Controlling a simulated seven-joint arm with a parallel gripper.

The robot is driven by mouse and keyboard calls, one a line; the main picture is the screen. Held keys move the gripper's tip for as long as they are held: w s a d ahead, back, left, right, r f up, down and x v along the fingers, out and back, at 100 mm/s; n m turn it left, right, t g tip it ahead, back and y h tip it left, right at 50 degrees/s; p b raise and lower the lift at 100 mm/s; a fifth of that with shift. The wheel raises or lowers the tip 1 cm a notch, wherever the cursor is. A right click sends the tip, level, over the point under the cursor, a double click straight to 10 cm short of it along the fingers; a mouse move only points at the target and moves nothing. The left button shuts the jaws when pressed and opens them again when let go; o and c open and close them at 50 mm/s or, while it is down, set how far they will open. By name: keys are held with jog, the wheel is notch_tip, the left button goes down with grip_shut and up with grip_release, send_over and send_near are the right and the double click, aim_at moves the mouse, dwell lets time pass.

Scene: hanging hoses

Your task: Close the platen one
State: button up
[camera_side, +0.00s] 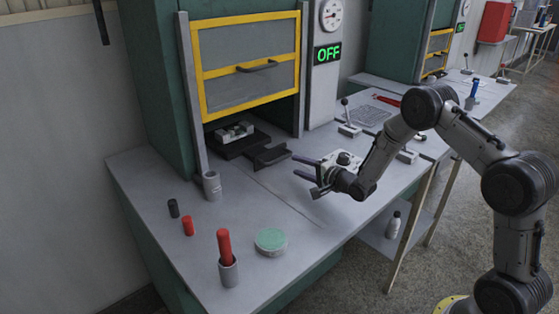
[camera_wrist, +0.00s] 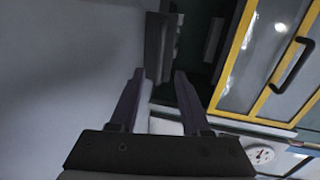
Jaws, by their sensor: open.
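In the side view, the dark platen (camera_side: 228,150) sticks out from the press opening below the raised yellow-framed guard (camera_side: 250,75). A light metal block (camera_side: 233,131) sits on it. Its dark front piece (camera_side: 271,156) stands out over the table. My gripper (camera_side: 294,165) is open and empty, just right of that front piece, with its fingers pointing towards it. In the wrist view, my open gripper (camera_wrist: 159,74) has the upright dark front piece (camera_wrist: 155,45) just beyond its fingertips. I cannot tell whether they touch. The inside of the press is mostly hidden.
A green OFF sign (camera_side: 328,53) and a gauge (camera_side: 331,14) are on the post to the right. A grey cup with a red cylinder (camera_side: 225,245), a round green-topped tin (camera_side: 270,240) and small cylinders stand at the front left. A lever (camera_side: 347,118) stands behind my arm.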

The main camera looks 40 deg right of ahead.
aim_at(281, 160)
jog(key=x, duration=0.9)
jog(key=shift+w, duration=0.3)
grip_shut()
dwell(1.0)
